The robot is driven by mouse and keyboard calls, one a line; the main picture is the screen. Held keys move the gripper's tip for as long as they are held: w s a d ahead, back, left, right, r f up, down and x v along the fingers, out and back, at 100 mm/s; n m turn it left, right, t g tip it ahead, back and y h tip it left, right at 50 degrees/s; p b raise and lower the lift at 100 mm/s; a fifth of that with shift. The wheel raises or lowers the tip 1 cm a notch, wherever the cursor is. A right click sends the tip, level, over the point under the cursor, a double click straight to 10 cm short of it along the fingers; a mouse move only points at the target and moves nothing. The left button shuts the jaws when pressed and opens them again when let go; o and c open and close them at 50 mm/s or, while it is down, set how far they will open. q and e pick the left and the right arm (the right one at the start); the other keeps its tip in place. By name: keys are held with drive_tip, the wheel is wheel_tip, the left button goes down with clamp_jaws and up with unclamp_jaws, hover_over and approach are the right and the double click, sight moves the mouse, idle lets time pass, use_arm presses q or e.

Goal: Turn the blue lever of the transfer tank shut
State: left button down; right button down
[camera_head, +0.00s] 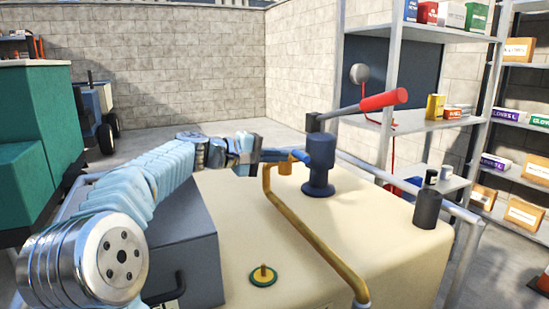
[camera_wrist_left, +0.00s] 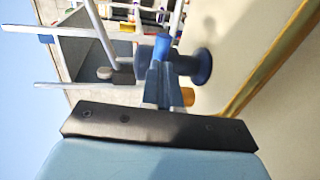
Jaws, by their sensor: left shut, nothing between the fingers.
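The cream transfer tank (camera_head: 225,210) fills the middle of the head view. On its top stands a dark blue pump (camera_head: 318,165) with a red-gripped handle (camera_head: 384,100). A brass valve (camera_head: 285,168) and a yellow pipe (camera_head: 305,235) sit left of the pump. The small bright blue lever (camera_head: 301,156) shows between the valve and the pump; in the left wrist view the lever (camera_wrist_left: 163,46) lies just beyond my fingertips. My left gripper (camera_head: 284,154) is shut and empty at the lever. I cannot tell whether it touches. My right gripper is out of view.
A yellow-green cap (camera_head: 263,275) and a dark cylinder (camera_head: 427,209) sit on the tank top. A grey box (camera_head: 185,250) stands on the left. Metal shelves (camera_head: 430,125) with boxes and cans stand behind on the right. A green cabinet (camera_head: 30,140) is far left.

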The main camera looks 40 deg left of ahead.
use_arm(q)
drive_tip(key=b+v, duration=0.1)
drive_tip(key=v, duration=0.9)
drive_tip(key=shift+s+a, duration=0.3)
